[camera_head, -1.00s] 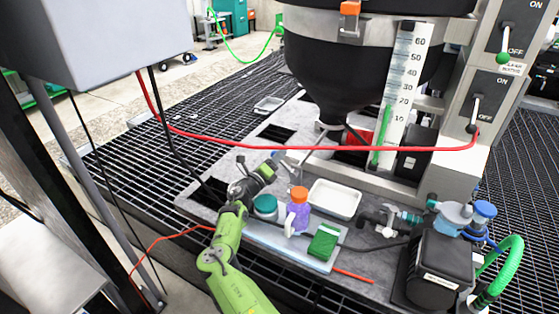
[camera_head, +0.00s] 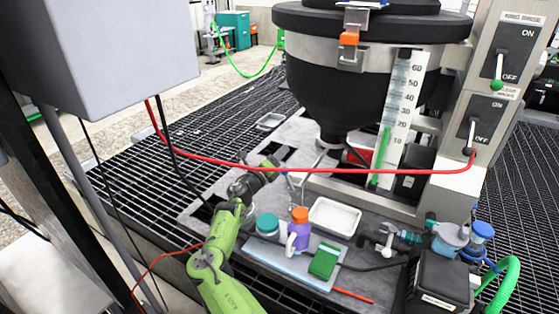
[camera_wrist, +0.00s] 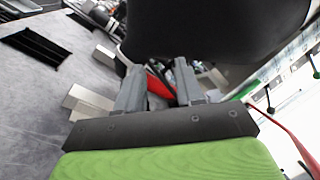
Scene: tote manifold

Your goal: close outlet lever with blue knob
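My gripper (camera_head: 272,163) is left of the black cone tank's outlet (camera_head: 332,148), above the grey platform. In the wrist view my gripper (camera_wrist: 158,70) has its two grey fingers apart, with nothing seen held between them. The dark tank body (camera_wrist: 195,25) fills the top of that view, just beyond the fingers. Thin silver rods (camera_head: 292,184) show near the gripper below the outlet. I cannot make out a blue knob on them. A blue round cap (camera_head: 482,230) sits on a light-blue fitting at the right, apart from the gripper.
A red hose (camera_head: 330,172) crosses in front of the tank. Two switch levers (camera_head: 498,70) are at the right.

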